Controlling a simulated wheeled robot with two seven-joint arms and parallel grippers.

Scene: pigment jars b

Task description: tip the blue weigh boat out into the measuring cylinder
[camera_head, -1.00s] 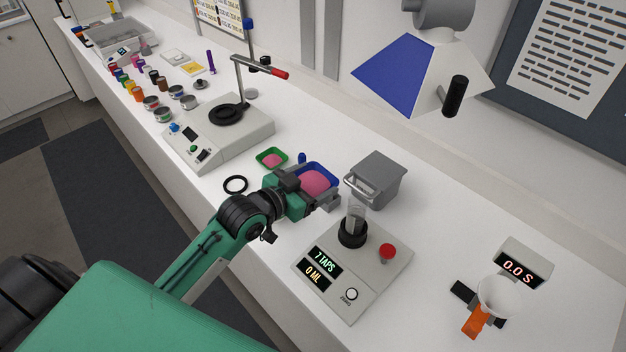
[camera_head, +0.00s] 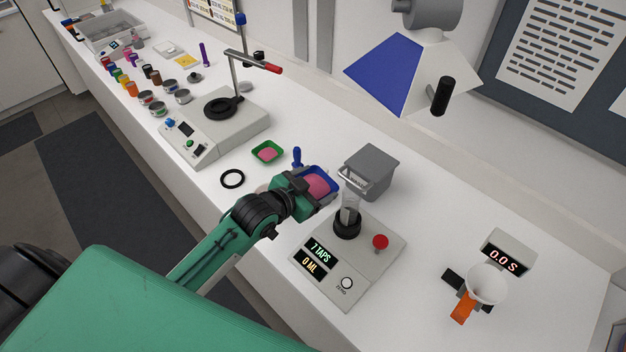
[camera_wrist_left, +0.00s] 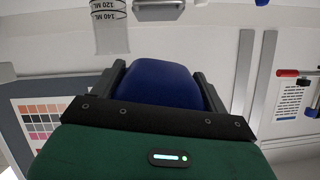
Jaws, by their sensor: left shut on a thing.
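The blue weigh boat (camera_head: 332,176) holds pink powder (camera_head: 318,185) in the head view. My left gripper (camera_head: 312,190) is shut on it and holds it up, just left of the measuring cylinder. In the left wrist view the boat's blue underside (camera_wrist_left: 160,82) shows between my fingers. The clear measuring cylinder (camera_head: 349,205) stands upright in a black collar on the grey tapping device (camera_head: 345,262), whose displays read 7 TAPS and 0 ML. The cylinder also shows at the top of the left wrist view (camera_wrist_left: 111,30). My right gripper is not in view.
A grey lidded bin (camera_head: 371,170) stands just behind the cylinder. A green weigh boat (camera_head: 267,152) with pink powder and a black ring (camera_head: 232,179) lie to the left. A funnel (camera_head: 486,284) on a stand is at the right. A stirrer-like device (camera_head: 215,125) and several jars stand farther left.

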